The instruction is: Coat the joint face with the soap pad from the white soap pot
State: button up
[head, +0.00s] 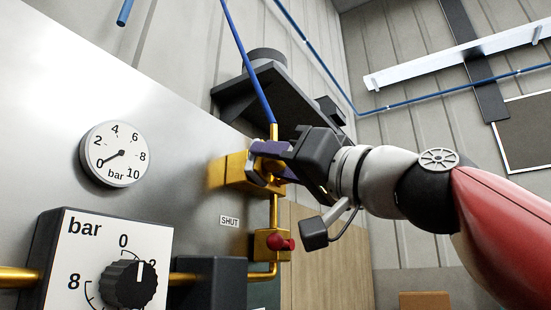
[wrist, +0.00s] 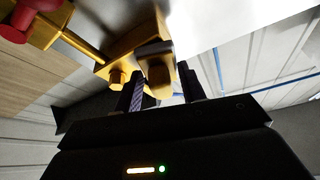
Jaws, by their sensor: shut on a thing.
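My gripper (head: 266,160) is at the brass joint block (head: 230,172) on the steel panel, its purple-lined fingers around a small piece. In the wrist view my gripper (wrist: 161,82) has a small block between its fingers, with a greyish end (wrist: 155,50) against or very near the brass joint block (wrist: 120,60). I take this piece to be the soap pad; its outline is partly hidden by the fingers. I cannot tell whether it touches the joint face. The white soap pot is not seen in either view.
A pressure gauge (head: 113,154) near zero and a regulator box (head: 103,262) with a black knob are on the left. A red-handled valve (head: 274,243) marked SHUT sits below my gripper. A dark shelf (head: 285,100) overhangs above. A blue hose (head: 248,62) rises from the brass pipe.

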jog(key=shift+w+d, duration=0.3)
jog(key=shift+w, duration=0.2)
jog(key=shift+s+a+f+b, duration=0.55)
jog(key=shift+s+f+b, duration=0.05)
jog(key=shift+s+b, duration=0.2)
jog(key=shift+r+p, duration=0.7)
jog(key=shift+w+d, duration=0.4)
jog(key=shift+w, duration=0.15)
jog(key=shift+w+d+f, duration=0.3)
jog(key=shift+w, duration=0.05)
jog(key=shift+s+a+f+b, duration=0.2)
jog(key=shift+s+a+b, duration=0.15)
jog(key=shift+s, duration=0.1)
jog(key=shift+s+a+f+b, duration=0.2)
jog(key=shift+s+a+b, duration=0.1)
jog(key=shift+s, duration=0.15)
jog(key=shift+a+r+p, duration=0.1)
jog(key=shift+r+p, duration=0.55)
jog(key=shift+r, duration=0.05)
jog(key=shift+w+d, duration=0.45)
jog(key=shift+w, duration=0.15)
jog(key=shift+s+a+f+b, duration=0.4)
jog(key=shift+s+f+b, duration=0.2)
jog(key=shift+f+b, duration=0.05)
jog(key=shift+a+r+p, duration=0.1)
jog(key=shift+r+p, duration=0.55)
jog(key=shift+f, duration=0.1)
